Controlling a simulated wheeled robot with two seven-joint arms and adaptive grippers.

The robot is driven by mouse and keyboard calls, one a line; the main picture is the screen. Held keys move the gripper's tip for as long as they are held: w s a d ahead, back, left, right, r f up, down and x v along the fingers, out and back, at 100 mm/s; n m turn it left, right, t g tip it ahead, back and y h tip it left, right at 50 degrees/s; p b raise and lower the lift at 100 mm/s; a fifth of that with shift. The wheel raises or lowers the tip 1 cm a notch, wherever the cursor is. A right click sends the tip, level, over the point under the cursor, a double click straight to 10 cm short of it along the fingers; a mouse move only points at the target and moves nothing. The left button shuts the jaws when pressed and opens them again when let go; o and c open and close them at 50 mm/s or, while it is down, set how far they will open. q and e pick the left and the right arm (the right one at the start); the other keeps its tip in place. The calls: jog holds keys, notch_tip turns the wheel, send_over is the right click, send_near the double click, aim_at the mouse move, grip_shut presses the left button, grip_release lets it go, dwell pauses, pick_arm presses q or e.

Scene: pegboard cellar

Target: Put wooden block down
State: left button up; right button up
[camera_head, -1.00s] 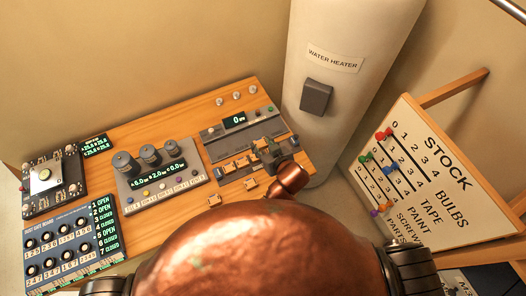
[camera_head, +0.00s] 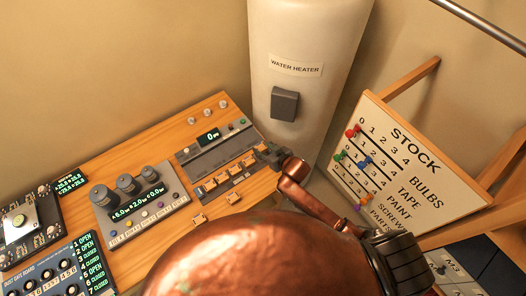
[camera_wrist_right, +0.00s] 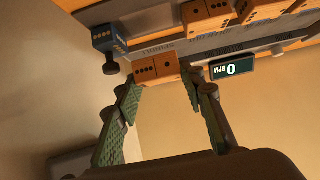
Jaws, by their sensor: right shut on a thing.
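My right gripper (camera_head: 268,153) is over the right end of a grey slotted panel (camera_head: 218,150) on the wooden bench. In the right wrist view its green-padded fingers (camera_wrist_right: 165,92) are on either side of an orange-brown wooden block (camera_wrist_right: 155,68) with dark dots, and are shut on it. The held block is at the panel; I cannot tell whether it rests on it. Several similar blocks (camera_head: 223,178) sit in a row along the panel. Two more blocks (camera_head: 199,218) lie loose on the bench in front. My left gripper is not in view.
A panel with three dark knobs (camera_head: 128,183) stands left of the slotted panel. A display reading 0 RPM (camera_wrist_right: 232,68) is close to the fingers. A white water heater (camera_head: 305,35) stands behind, and a stock pegboard (camera_head: 410,165) stands at the right.

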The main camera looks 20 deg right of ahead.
aim_at(263, 152)
jog(key=shift+a+f, duration=0.1)
jog(key=shift+f, duration=1)
jog(key=shift+f, duration=0.1)
jog(key=shift+f, duration=0.35)
jog(key=shift+f, duration=0.15)
jog(key=o, duration=0.8)
jog(key=shift+r, duration=0.55)
jog(key=v, duration=1.2)
